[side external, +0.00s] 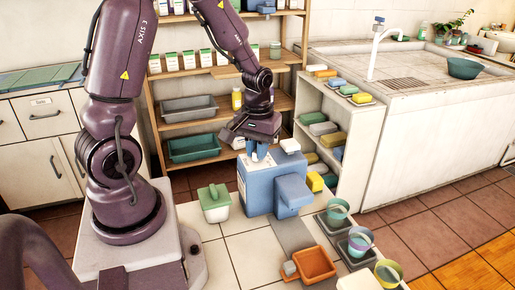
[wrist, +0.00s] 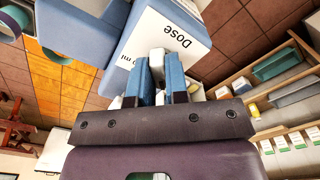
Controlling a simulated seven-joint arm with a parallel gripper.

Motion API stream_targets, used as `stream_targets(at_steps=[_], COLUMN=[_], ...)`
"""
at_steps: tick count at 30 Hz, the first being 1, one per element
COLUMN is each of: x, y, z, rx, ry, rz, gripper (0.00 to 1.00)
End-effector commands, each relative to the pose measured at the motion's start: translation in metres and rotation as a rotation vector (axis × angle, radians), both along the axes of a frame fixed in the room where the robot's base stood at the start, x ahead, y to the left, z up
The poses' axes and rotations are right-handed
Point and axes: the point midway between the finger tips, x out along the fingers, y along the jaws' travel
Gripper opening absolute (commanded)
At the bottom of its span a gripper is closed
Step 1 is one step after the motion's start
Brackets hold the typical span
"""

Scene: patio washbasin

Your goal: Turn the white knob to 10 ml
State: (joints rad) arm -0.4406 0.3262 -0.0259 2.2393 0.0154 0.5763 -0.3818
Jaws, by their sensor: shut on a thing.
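The blue dispenser (side external: 258,192) stands on the pale tiled worktop, with a spout block on its right side. In the wrist view, its white label (wrist: 170,40) reads "Dose" with part of an "ml" mark, upside down; the rest is hidden. My gripper (side external: 258,154) points down at the top of the dispenser. Its blue fingers are shut on the white knob (wrist: 157,62), which shows between them in the wrist view. The fingers cover most of the knob, so I cannot read its pointer or setting.
A green-and-white container (side external: 214,203) stands left of the dispenser. An orange tray (side external: 318,263) and several cups (side external: 337,211) stand in front and to the right. A low shelf (side external: 342,115) with soap-like blocks is close behind on the right.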

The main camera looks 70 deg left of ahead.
Motion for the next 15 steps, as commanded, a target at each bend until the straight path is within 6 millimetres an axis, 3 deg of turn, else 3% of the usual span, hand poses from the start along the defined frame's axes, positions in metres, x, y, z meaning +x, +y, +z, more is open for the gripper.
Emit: stream_targets(at_steps=[8,15], x=[0.0001,0.0001], y=[0.0001,0.0004], z=[0.0005,0.0006], rx=[0.000,0.000], ry=[0.000,0.000], rz=[-0.050,-0.199], gripper=[0.00,0.00])
